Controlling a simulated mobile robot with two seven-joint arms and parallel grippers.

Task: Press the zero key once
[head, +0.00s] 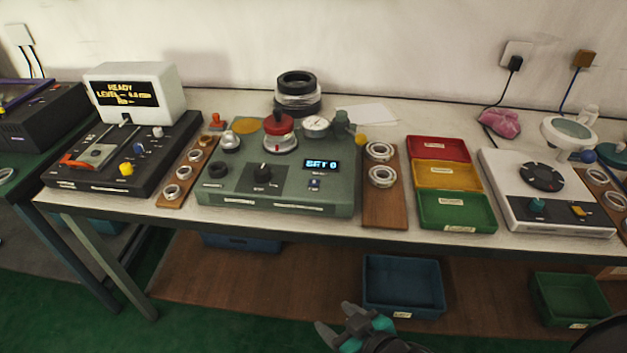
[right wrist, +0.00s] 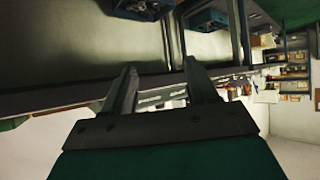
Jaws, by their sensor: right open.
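The green gauge machine (head: 278,190) stands on the bench in the middle of the head view. Its display (head: 321,164) reads what looks like "SET 0". A small blue key (head: 314,184) sits below the display on the front panel; its marking is too small to read. My right gripper (head: 337,318) is open and empty in front of the bench, low in the view and well apart from the key. The right wrist view shows its two spread fingers (right wrist: 158,82) with nothing between them. My left gripper is not in view.
Wooden boards with metal rings flank the machine, the right one (head: 384,208) nearest the key. Red, yellow and green trays (head: 456,208) stand further right. The bench's front edge lies between my gripper and the machine. A blue bin (head: 402,285) sits below the bench.

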